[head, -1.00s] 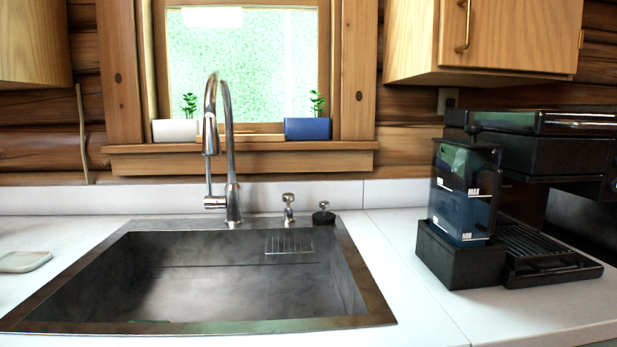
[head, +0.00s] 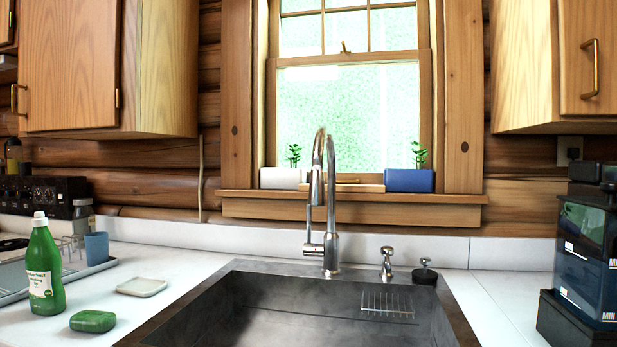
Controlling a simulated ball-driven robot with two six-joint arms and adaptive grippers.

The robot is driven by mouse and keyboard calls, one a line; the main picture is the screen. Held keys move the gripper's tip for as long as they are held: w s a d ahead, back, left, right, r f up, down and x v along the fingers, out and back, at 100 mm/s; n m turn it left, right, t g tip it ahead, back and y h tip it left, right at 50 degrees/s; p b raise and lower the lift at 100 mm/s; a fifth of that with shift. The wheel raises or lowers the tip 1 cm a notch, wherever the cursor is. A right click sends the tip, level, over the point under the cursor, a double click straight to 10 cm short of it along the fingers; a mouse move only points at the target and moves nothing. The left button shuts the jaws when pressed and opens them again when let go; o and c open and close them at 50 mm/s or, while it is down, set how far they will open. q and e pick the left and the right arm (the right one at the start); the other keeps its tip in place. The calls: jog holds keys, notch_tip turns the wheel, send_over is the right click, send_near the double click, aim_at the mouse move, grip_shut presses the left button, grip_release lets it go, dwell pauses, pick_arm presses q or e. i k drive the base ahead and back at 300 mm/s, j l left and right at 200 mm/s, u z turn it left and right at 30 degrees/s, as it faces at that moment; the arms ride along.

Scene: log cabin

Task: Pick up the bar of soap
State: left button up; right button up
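A green bar of soap (head: 93,321) lies on the white counter left of the sink, near the bottom of the head view. It is just right of a green bottle (head: 45,270) with a white cap. A pale, shallow soap dish (head: 142,287) lies empty on the counter behind and to the right of the soap. Neither of my grippers shows in the head view.
A dark metal sink (head: 300,310) with a tall faucet (head: 331,240) fills the middle. At the left stand a tray (head: 100,267) with a blue cup (head: 97,248) and a dark appliance (head: 40,196). A black coffee machine (head: 585,260) stands at the right. The counter around the soap is clear on its right.

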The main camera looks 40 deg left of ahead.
aim_at(91, 321)
jog(key=u, duration=2.4)
jog(key=j+u, duration=0.2)
jog(key=u, duration=0.15)
jog(key=i+l, duration=0.05)
